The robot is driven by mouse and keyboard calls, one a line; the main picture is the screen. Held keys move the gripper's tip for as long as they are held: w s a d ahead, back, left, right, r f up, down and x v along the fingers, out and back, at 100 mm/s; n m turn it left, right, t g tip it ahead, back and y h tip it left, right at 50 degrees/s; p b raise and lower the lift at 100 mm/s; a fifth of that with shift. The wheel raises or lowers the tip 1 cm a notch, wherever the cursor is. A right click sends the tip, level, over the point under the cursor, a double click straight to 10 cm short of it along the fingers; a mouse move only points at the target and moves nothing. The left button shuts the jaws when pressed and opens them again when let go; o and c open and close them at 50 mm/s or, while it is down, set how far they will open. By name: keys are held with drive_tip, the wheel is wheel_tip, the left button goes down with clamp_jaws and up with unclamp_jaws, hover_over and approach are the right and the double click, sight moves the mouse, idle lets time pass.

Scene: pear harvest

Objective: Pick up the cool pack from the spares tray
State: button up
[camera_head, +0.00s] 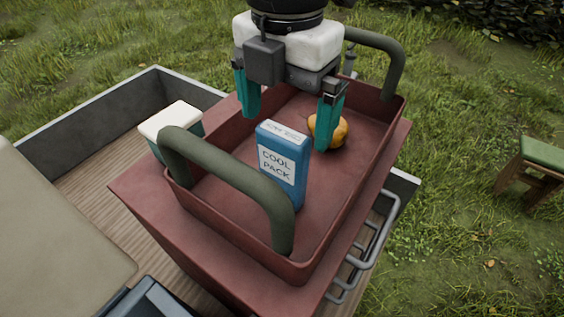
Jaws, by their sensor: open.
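The cool pack (284,166) is a blue upright block with a white label reading "COOL PACK". It stands in the red spares tray (337,238), near the tray's front handle. My gripper (289,129) hangs above the tray with its two teal fingers spread wide. Its fingers point down, above and behind the cool pack in the picture. The gripper looks empty, and I cannot tell whether either finger touches the pack. The lower left of the pack is partly hidden by the green handle.
An orange-yellow fruit (330,129) lies in the tray behind the right finger. Green handles (225,180) arch over both tray ends. A white-topped box (171,128) stands left of the tray. A wooden-floored cart bed (92,197) surrounds it. A green-topped stool (543,165) stands on grass at right.

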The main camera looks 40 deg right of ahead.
sight(283, 131)
drive_tip(key=f+p, duration=0.1)
drive_tip(key=f, duration=0.3)
drive_tip(key=shift+a, duration=0.2)
drive_tip(key=shift+c, duration=0.3)
drive_tip(key=c, duration=1.3)
drive_tip(key=shift+c, duration=0.7)
drive_tip(key=shift+w+r, duration=0.1)
drive_tip(key=shift+r, duration=0.1)
